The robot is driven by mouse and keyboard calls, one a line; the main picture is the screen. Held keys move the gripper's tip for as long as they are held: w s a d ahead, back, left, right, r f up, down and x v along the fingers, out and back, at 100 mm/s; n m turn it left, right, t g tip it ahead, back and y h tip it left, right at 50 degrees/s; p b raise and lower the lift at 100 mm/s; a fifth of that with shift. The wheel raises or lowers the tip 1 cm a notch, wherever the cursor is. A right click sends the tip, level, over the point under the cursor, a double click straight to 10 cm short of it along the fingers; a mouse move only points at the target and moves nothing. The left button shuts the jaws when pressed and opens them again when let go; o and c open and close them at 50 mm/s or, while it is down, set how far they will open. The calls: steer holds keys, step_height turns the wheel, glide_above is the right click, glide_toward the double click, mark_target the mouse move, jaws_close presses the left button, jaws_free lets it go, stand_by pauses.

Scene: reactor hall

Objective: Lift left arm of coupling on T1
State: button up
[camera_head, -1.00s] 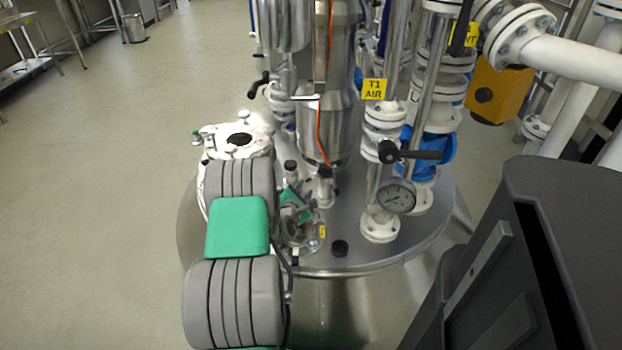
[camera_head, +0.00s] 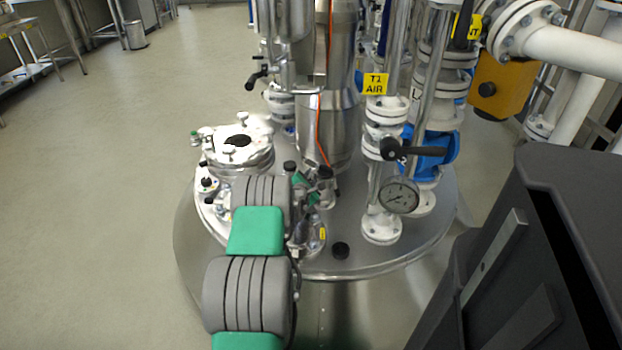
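The vessel lid of T1 (camera_head: 345,240) is a round steel top with many fittings. A small metal fitting with dark parts (camera_head: 325,174) stands on it at the foot of the steel column; it may be the coupling, but its arms are too small to tell apart. My grey and green arm reaches in from the bottom over the lid's left part. My gripper (camera_head: 312,192) is at the arm's far end, close to this fitting and partly hidden behind the arm. I cannot tell whether its fingers touch anything or are open.
A white-rimmed manway (camera_head: 238,150) is left of my arm. A valve with a black handle (camera_head: 415,151), a pressure gauge (camera_head: 400,194) and the T1 AIR label (camera_head: 375,84) are to the right. Floor at left is clear.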

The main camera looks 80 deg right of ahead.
jaws_close()
stand_by(0.3)
steer(key=shift+w, duration=0.1)
steer(key=shift+w+d+r+m+t+h+b, duration=0.1)
steer(key=shift+w+r+m+t+h+b, duration=0.3)
steer(key=shift+m+b, duration=0.65)
steer(key=shift+w+d+r+m+t+h+b, duration=0.1)
steer(key=shift+w+r+m+t+h+b, duration=0.15)
steer(key=shift+m+b, duration=0.25)
steer(key=shift+w+r+m+t+h+b, duration=0.15)
steer(key=shift+r+m+b, duration=0.15)
steer(key=shift+m+b, duration=0.2)
steer(key=shift+w+r+m+t+h+b, duration=0.15)
steer(key=shift+r+m+h+b, duration=0.25)
steer(key=shift+r+m+b, duration=0.45)
steer(key=shift+w+r+m+t+h+b, duration=0.15)
steer(key=shift+r+m+h+b, duration=0.35)
steer(key=shift+m+b, duration=0.55)
steer(key=shift+s+r, duration=0.1)
steer(key=shift+r, duration=0.05)
